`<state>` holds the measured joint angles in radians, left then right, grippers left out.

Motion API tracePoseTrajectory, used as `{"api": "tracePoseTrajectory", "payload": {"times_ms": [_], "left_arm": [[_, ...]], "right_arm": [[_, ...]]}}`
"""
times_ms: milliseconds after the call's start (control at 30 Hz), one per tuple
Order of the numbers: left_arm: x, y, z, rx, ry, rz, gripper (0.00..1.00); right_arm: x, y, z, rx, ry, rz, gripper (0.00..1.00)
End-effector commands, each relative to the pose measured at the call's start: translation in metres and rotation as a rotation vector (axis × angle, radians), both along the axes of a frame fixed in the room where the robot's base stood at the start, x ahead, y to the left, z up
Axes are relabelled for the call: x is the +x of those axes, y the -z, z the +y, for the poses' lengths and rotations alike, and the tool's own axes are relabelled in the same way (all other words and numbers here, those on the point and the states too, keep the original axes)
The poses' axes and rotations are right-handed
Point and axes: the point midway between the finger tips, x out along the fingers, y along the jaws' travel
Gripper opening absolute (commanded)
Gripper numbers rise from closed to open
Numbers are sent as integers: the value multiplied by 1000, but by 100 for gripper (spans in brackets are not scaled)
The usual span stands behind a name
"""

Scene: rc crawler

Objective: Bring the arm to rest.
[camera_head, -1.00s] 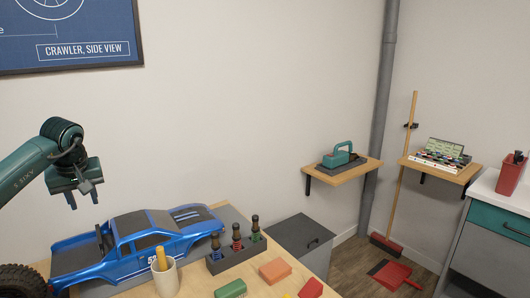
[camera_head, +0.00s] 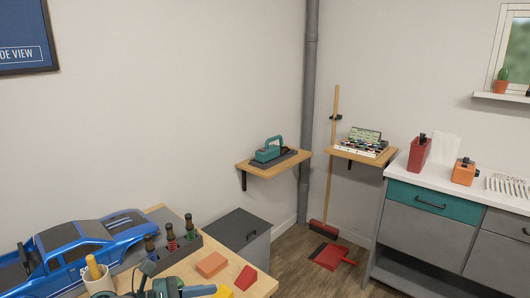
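A dark and teal part (camera_head: 163,289) shows at the bottom edge, in front of the bench items. It looks like a piece of one of my arms or grippers, most likely the left. It is cut off by the frame, and I cannot make out its fingertips or whether it holds anything. My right gripper is not seen.
A grey cabinet (camera_head: 237,236) stands beyond the bench.

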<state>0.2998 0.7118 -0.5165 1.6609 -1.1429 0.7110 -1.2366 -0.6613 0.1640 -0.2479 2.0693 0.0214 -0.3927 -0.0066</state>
Motion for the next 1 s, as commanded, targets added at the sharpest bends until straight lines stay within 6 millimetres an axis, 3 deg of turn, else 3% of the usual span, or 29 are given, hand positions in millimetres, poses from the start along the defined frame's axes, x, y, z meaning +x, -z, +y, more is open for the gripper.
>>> {"api": "tracePoseTrajectory", "payload": {"times_ms": [33,67,167,267,400,533,567,733,1000], "left_arm": [[-14,0,-19,-225,-91,176,34],[-18,0,-24,-354,-150,284,34],[-33,8,-28,-781,-351,671,34],[-53,34,-16,-1204,-564,1079,34],[-101,91,2,-1755,-868,1597,34],[-152,132,6,-2138,-1096,1917,34],[-161,138,6,2174,1121,-1939,34],[-190,155,5,2003,1050,-1758,34],[-192,157,4,1990,1045,-1746,34]], "right_arm": [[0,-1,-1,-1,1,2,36],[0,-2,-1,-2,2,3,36],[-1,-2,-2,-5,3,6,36],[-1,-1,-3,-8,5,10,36],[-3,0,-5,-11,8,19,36],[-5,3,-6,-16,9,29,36],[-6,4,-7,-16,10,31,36],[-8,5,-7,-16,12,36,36],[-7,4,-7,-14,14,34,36]]}}
